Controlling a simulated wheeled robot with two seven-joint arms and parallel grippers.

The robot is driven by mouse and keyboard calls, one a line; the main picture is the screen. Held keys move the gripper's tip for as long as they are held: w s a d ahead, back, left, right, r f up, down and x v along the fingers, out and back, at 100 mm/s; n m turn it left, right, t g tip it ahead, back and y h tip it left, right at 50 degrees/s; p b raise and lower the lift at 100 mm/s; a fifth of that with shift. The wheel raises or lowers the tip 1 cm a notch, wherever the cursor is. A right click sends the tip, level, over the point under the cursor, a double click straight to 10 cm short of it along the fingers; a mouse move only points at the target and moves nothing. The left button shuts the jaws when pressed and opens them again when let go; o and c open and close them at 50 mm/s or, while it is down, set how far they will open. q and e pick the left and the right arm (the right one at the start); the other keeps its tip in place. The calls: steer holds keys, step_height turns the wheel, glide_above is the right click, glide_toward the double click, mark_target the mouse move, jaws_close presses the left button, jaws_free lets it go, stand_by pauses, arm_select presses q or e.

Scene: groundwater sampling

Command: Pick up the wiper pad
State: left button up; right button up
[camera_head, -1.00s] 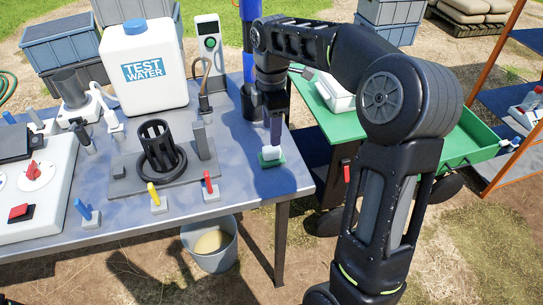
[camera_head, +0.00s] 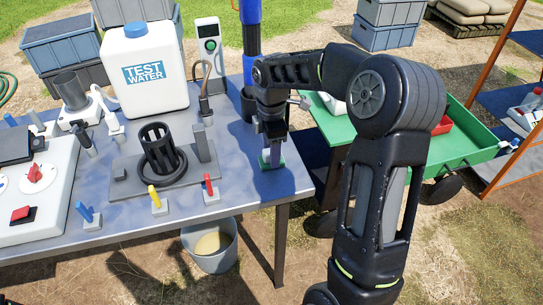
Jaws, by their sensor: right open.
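The wiper pad, a small white block on a green base in the earlier view, is now mostly hidden. Only part of the green base (camera_head: 264,166) shows, near the right edge of the grey table (camera_head: 245,186). My right gripper (camera_head: 271,158) points down directly over it, with its fingers low at the base. The jaws are open; I cannot tell whether they touch the pad. My left gripper is not in view.
A black slotted holder (camera_head: 158,152) stands left of the gripper. A red-handled valve (camera_head: 209,187) is nearer the front edge. A white test water container (camera_head: 146,72) stands behind. A green cart (camera_head: 462,150) is at right.

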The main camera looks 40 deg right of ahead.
steer(key=shift+f, duration=0.25)
steer(key=shift+c, duration=0.2)
jaws_close()
stand_by(0.6)
